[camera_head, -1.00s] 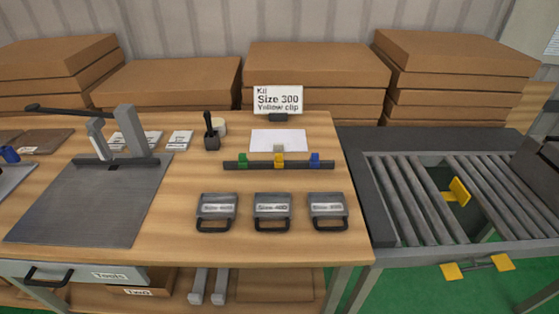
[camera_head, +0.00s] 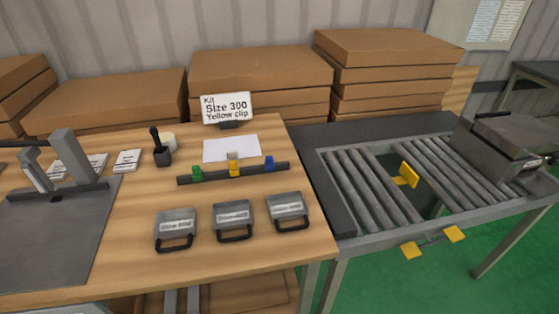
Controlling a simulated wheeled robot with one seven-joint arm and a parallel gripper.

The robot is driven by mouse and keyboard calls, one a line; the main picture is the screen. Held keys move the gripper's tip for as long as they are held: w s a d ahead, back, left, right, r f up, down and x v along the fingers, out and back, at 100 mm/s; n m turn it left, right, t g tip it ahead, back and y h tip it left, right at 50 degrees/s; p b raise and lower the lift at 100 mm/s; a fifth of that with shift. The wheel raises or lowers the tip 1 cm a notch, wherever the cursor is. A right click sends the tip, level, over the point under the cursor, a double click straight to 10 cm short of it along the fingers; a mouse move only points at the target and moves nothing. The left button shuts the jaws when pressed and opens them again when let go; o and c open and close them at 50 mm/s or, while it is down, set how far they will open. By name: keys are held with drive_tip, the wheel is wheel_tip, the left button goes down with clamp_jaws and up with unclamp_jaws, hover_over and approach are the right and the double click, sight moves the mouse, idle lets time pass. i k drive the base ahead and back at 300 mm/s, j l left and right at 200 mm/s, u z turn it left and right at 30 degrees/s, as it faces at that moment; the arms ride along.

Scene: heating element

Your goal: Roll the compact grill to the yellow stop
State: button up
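A dark grey compact grill (camera_head: 505,145), box-shaped with a pale label on its front, sits at the right end of the roller conveyor (camera_head: 350,190). The yellow stop (camera_head: 408,174) stands up in a gap between the rollers, left of the grill and apart from it. Two more yellow plates (camera_head: 433,243) stick out at the conveyor's front edge below it. My gripper is not in view.
A wooden workbench (camera_head: 130,240) adjoins the conveyor on the left. It holds three grey handled cases (camera_head: 233,219), a rail with coloured clips (camera_head: 233,172) and a sign (camera_head: 227,108). Stacked cardboard boxes (camera_head: 388,72) stand behind. Green floor (camera_head: 400,285) is clear in front.

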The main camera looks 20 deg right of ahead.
sight(505, 146)
drive_tip(key=z, duration=1.8)
